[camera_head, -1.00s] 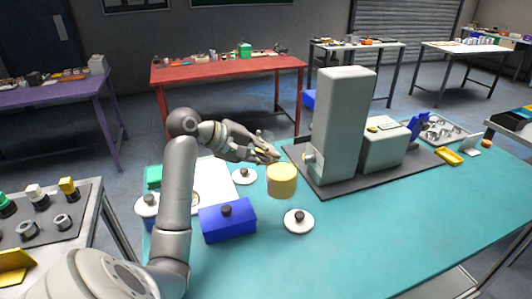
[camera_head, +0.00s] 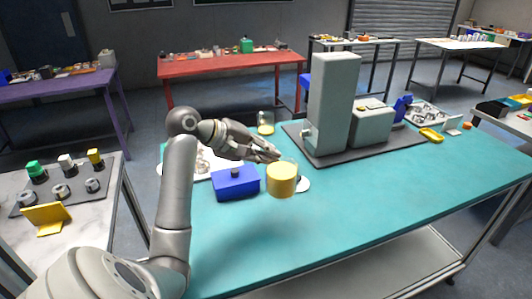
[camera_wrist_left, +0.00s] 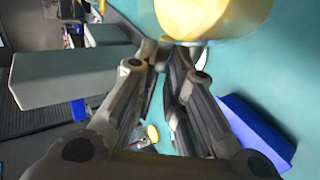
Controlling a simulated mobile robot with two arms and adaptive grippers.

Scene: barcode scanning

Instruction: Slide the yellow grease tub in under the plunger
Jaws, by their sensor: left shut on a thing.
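The yellow grease tub (camera_head: 282,180), a clear-walled cup with yellow contents, hangs above the teal table. My left gripper (camera_head: 274,157) is shut on its upper far side. In the left wrist view the tub (camera_wrist_left: 205,16) fills the top, at the fingertips (camera_wrist_left: 170,45). The tall grey machine (camera_head: 333,105) stands farther back and to the right, apart from the tub. A small pale knob-like part (camera_head: 306,138) shows on its left side; I cannot tell whether it is the plunger. My right gripper is not in view.
A second clear jar with yellow contents (camera_head: 266,124) stands behind my gripper. The dark base plate (camera_head: 382,148) is under the machine. The table's front right is clear.

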